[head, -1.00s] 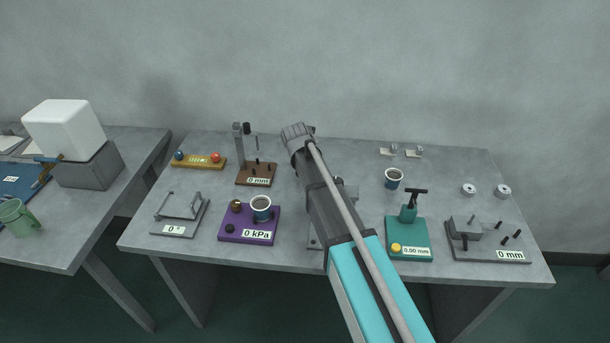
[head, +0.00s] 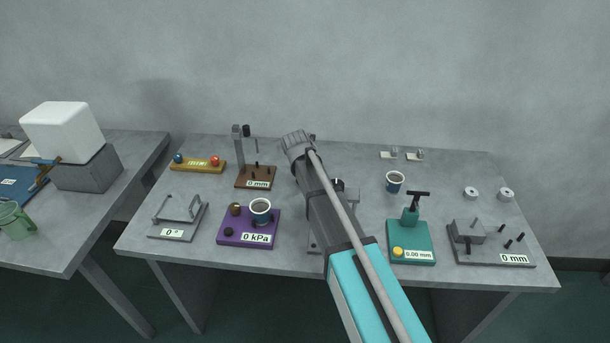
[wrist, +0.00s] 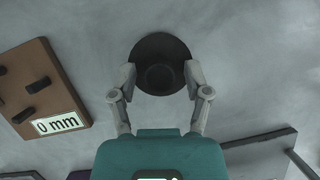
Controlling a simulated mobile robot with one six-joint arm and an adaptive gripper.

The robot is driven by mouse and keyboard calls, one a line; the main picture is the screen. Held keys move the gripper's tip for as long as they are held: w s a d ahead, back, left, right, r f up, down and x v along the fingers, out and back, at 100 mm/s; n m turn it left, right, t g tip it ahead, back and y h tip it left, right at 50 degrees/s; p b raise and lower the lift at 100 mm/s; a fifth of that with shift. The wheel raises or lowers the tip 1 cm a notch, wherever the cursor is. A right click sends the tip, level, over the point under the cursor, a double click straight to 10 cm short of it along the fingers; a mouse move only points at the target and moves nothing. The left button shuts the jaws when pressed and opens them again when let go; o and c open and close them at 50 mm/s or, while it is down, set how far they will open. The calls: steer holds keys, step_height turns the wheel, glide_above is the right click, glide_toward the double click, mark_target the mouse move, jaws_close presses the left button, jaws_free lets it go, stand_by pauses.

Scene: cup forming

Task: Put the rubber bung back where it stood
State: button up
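The rubber bung (wrist: 160,50) is a dark round piece with a smaller ring in its middle, seen from above in the wrist view. My gripper (wrist: 159,77) has its fingers partly closed, one on each side of the bung, and they appear to touch it. In the head view my gripper (head: 298,143) is over the back middle of the table, right of the brown 0 mm stand (head: 256,183). The bung is not clear there, and I cannot tell whether it touches the tabletop.
The brown stand also shows left in the wrist view (wrist: 45,85). The grey table (head: 350,152) carries a purple 0 kPa base (head: 238,240) with a cup, a blue cup (head: 395,182), a teal gauge (head: 411,243) and a mustard bar (head: 197,165). Bare tabletop surrounds the bung.

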stand_by(0.4)
steer(key=p+v, duration=0.3)
steer(key=shift+r, duration=0.2)
steer(key=d+p+v, duration=0.1)
steer(key=p+v, duration=0.7)
steer(key=shift+a+r, duration=0.45)
steer(key=shift+a, duration=0.15)
steer(key=shift+s, duration=0.15)
